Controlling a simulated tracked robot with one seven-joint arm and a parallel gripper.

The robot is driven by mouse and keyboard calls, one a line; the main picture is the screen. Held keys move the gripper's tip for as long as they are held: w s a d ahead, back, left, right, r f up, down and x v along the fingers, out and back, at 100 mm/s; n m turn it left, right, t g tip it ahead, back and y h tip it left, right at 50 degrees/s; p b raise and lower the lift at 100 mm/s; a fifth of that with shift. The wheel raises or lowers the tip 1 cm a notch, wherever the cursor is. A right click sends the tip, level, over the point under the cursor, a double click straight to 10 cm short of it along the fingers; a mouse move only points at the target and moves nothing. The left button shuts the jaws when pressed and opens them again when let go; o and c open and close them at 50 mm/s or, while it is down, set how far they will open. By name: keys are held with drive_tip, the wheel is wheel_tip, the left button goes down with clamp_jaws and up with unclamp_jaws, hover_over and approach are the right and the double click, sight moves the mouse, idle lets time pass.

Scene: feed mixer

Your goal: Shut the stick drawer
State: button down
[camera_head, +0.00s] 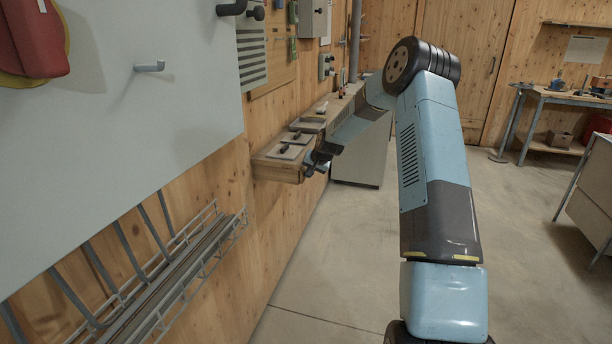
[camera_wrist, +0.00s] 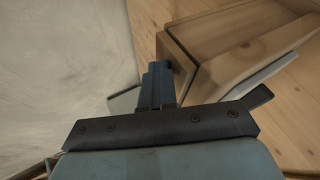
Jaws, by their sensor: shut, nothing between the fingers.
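In the wrist view, a pale wooden drawer-like box (camera_wrist: 235,30) with a raised rim and recessed inside lies at the upper right. I take it for the stick drawer; how far it stands out cannot be told. My gripper (camera_wrist: 158,72) is shut and empty, its fingertips close to the near left corner of this box. Whether they touch it is unclear. In the head view, my gripper (camera_head: 316,163) is small and dark beside the front end of a wooden wall ledge (camera_head: 276,171). The drawer cannot be clearly made out there.
Small grey plates with dark pieces (camera_head: 291,146) lie on the ledge. A wire rack (camera_head: 170,275) and a grey board with a hook (camera_head: 150,66) are on the left wall. A grey cabinet (camera_head: 360,155) stands behind my gripper. The concrete floor (camera_head: 340,265) at centre is clear.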

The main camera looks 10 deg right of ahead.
drive_tip(key=shift+a+r, duration=0.1)
drive_tip(key=shift+a, duration=0.3)
